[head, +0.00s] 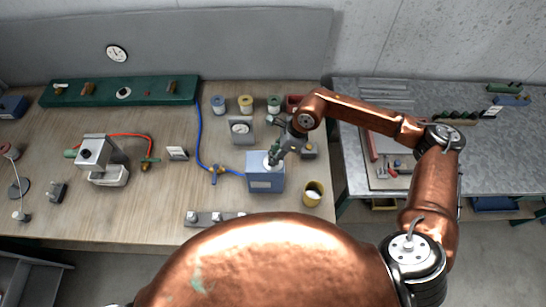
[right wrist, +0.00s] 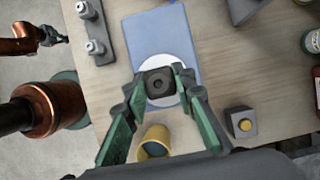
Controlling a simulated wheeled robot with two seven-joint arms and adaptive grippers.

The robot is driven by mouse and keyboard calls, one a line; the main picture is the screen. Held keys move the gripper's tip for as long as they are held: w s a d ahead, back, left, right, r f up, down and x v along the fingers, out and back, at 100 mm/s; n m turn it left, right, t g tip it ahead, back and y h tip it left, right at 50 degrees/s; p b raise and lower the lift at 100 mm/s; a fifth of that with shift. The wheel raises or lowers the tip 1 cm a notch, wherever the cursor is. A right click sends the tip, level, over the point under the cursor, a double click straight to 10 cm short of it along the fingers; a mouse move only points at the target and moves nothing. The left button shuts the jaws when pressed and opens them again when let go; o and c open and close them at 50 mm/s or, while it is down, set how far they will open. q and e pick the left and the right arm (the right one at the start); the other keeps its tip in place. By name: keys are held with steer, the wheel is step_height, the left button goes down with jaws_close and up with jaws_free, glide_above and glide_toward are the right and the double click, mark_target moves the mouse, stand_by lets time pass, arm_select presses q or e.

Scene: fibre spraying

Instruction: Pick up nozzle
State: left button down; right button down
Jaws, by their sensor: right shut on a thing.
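The nozzle (right wrist: 158,82) is a dark, squarish piece with a round hole, seen end-on in the right wrist view. My right gripper (right wrist: 160,84) is shut on it, with a green-padded finger on either side. The nozzle is over a white disc (right wrist: 172,62) on the blue box (right wrist: 160,32); I cannot tell whether it touches the disc. In the head view my right gripper (head: 273,157) points down at the top of the blue box (head: 265,184) and mostly hides the nozzle. A copper arm with a dark end, seemingly my left gripper (right wrist: 52,36), shows small in the right wrist view.
A yellow cup (head: 313,193) stands close to the right of the blue box. A grey strip with knobs (head: 214,217) lies at the front edge. A blue hose (head: 201,140) runs to the box's left.

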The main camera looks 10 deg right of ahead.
mark_target(272, 154)
steer(key=shift+r, duration=0.1)
steer(key=shift+r, duration=0.4)
step_height(272, 154, up, 2)
steer(key=shift+r+b, duration=0.15)
steer(key=shift+b, duration=0.4)
steer(key=s+a+r+b, duration=0.1)
steer(key=s+r+b, duration=0.4)
steer(key=s+r, duration=0.4)
steer(key=s, duration=0.5)
steer(key=shift+a+r, duration=0.2)
steer(key=shift+r, duration=0.2)
